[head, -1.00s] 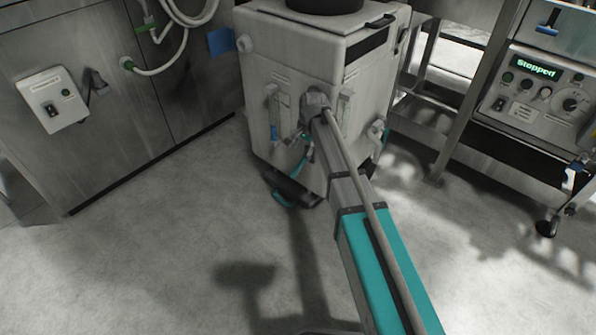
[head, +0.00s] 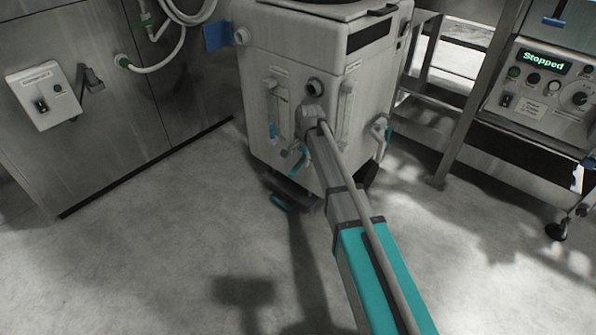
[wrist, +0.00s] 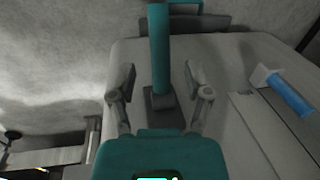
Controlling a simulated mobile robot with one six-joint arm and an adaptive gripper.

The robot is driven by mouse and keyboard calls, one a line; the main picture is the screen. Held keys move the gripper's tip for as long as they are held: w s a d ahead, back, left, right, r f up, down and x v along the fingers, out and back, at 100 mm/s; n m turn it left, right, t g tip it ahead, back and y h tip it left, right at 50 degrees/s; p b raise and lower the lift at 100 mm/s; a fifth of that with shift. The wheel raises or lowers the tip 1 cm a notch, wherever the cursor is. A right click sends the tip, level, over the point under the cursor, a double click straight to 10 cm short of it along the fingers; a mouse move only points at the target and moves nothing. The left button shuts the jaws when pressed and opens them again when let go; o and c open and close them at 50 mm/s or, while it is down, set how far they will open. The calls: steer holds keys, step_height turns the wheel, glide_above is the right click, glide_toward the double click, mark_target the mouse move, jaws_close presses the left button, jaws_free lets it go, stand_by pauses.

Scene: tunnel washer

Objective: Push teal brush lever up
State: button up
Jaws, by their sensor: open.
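The teal lever (wrist: 160,50) shows in the wrist view as a straight teal bar rising in the picture from a dark grey block (wrist: 160,98). In the head view a small teal piece (head: 300,160), probably this lever, hangs on the front of the white cart-like machine (head: 255,60), partly hidden by my arm. My gripper (wrist: 160,80) is open, with one finger on each side of the lever's base. I see gaps on both sides and cannot tell whether anything touches. In the head view my gripper (head: 304,142) is small and partly hidden at the machine's front.
A blue handle (wrist: 288,95) is on the same panel, to the right in the wrist view. A teal pedal (head: 285,202) is near the floor below. A pale side handle (head: 380,135) is at the right corner. A control panel reading "Stopped" (head: 543,62) is at right. Front floor is clear.

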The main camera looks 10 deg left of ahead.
mark_target(298, 164)
steer(key=shift+w+a+f+b, duration=0.1)
steer(key=shift+a+f+b, duration=0.05)
steer(key=shift+f+b, duration=0.8)
steer(key=shift+w+a+f+b, duration=0.1)
steer(key=shift+f+b, duration=0.65)
steer(key=shift+f, duration=0.3)
steer(key=shift+a, duration=0.1)
jaws_close()
